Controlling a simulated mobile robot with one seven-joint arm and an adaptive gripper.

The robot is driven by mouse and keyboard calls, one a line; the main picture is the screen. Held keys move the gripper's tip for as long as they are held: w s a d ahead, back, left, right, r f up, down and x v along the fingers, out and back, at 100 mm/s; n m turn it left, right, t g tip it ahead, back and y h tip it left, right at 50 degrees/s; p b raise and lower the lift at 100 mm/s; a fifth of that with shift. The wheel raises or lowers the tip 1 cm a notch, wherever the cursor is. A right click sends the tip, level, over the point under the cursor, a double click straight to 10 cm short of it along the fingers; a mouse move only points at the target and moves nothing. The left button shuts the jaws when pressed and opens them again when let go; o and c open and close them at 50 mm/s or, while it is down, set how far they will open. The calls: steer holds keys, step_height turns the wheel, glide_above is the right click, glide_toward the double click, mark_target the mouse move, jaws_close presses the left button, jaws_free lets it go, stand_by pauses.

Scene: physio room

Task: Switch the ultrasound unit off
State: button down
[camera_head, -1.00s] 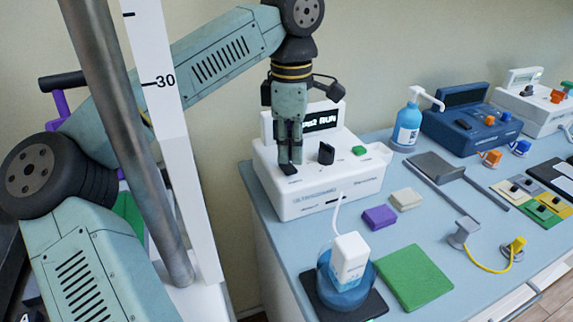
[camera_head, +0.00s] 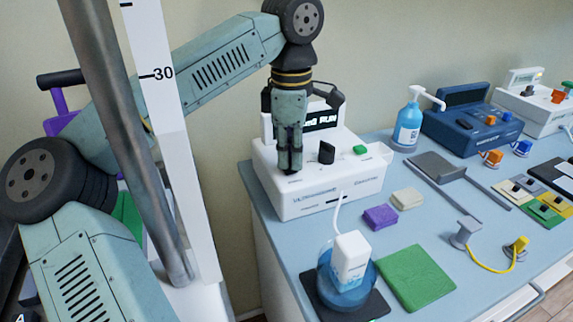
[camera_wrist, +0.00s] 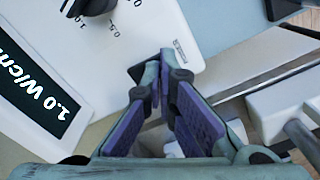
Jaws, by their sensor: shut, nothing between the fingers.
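The ultrasound unit (camera_head: 325,200) is a white box at the back left of the table, its lit display (camera_head: 322,121) partly hidden by my arm and ending in "RUN". A black knob (camera_head: 326,153) and a green button (camera_head: 360,150) are on its top. My gripper (camera_head: 290,171) is shut and empty, pointing down over the left part of the unit's top. In the wrist view the fingertips (camera_wrist: 165,62) are by the unit's edge, with a small dark part (camera_wrist: 138,72) beside them, possibly a switch. I cannot tell whether they touch it. The wrist view display (camera_wrist: 38,85) reads "1.0 W/cm".
A blue holder with a white bottle (camera_head: 350,258) stands in front of the unit, near purple and beige blocks and a green pad (camera_head: 415,277). A blue pump bottle (camera_head: 408,128) and a blue device (camera_head: 470,122) stand to the right. A grey post (camera_head: 130,130) rises at left.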

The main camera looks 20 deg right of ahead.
mark_target(290, 168)
steer(key=shift+f, duration=0.35)
steer(key=shift+r, duration=0.15)
steer(key=shift+r+p, duration=2.9)
steer(key=shift+r, duration=0.5)
